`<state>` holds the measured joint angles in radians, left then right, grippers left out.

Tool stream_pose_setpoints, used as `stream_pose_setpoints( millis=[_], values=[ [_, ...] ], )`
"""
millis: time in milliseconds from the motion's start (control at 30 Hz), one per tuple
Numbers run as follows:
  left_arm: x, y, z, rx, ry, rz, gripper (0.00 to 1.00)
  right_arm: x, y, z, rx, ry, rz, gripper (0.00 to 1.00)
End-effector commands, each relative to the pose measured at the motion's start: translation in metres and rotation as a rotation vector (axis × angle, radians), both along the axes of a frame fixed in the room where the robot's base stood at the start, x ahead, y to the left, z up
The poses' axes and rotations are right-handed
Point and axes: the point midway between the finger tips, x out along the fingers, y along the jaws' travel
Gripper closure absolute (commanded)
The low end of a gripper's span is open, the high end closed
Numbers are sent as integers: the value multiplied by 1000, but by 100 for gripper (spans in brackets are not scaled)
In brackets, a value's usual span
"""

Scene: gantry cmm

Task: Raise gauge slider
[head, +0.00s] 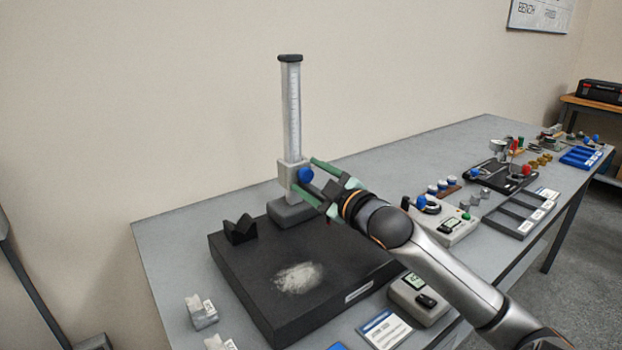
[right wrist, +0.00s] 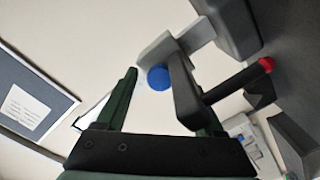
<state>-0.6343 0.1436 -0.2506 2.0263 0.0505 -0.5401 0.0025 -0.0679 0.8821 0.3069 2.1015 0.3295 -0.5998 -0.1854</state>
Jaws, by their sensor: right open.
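The height gauge has an upright column (head: 291,115) with a scale and dark cap, on a grey foot (head: 292,213). Its grey slider (head: 286,176) sits low on the column, with a round blue knob (head: 306,175) on its front. In the right wrist view the slider (right wrist: 158,52) and blue knob (right wrist: 158,77) show just beyond the fingers. My right gripper (head: 308,176) is open, its green fingers at either side of the knob; contact cannot be told. A dark arm with a red tip (right wrist: 265,65) overlaps one finger there. My left gripper is not in view.
The gauge stands on a black surface plate (head: 240,286) with a dark V-block (head: 240,230) to its left. A digital readout box (head: 420,298), a grey organizer tray (head: 519,214) and other instruments occupy the bench to the right. Space above the slider along the column is clear.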

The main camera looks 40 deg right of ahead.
Motion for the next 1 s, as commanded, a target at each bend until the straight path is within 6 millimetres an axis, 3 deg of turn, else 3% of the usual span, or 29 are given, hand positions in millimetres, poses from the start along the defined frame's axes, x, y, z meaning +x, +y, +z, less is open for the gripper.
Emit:
stream_pose_setpoints(
  millis=[133,733,1000],
  values=[
    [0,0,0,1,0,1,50,0,0,0,0,0,0,33],
    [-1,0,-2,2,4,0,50,0,-2,1,-2,-2,-4,100],
    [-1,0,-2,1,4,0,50,0,-2,1,-4,-2,-6,100]
  ],
)
